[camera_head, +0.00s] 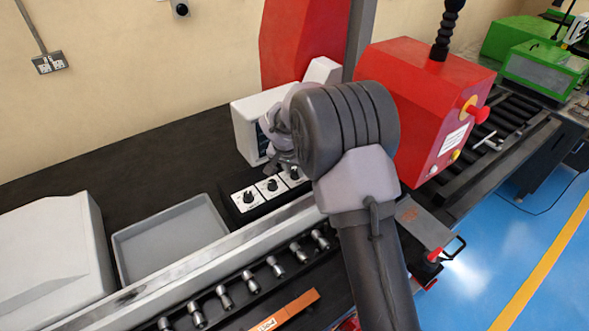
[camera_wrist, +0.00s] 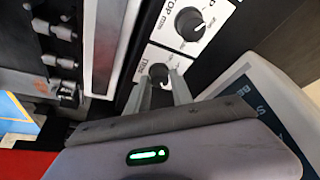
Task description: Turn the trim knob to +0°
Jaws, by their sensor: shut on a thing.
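The control panel carries a row of dark round knobs on white plates. The knob at the right end, which I take to be the trim knob (camera_wrist: 158,70), sits between the two grey fingers of my gripper (camera_wrist: 161,82) in the wrist view. The fingers are shut on its sides. Its pointer is too small and covered to read, and its plate label is not clearly legible. A neighbouring knob marked STOP (camera_wrist: 190,22) shows a white pointer line. In the head view my gripper (camera_head: 289,166) reaches down at the panel's right end, partly hidden by my arm.
A white display box (camera_head: 250,125) stands close behind the panel, its screen facing my gripper. A row of metal rollers (camera_head: 252,282) runs in front. A grey tray (camera_head: 170,240) lies left, and a red machine housing (camera_head: 425,100) stands right.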

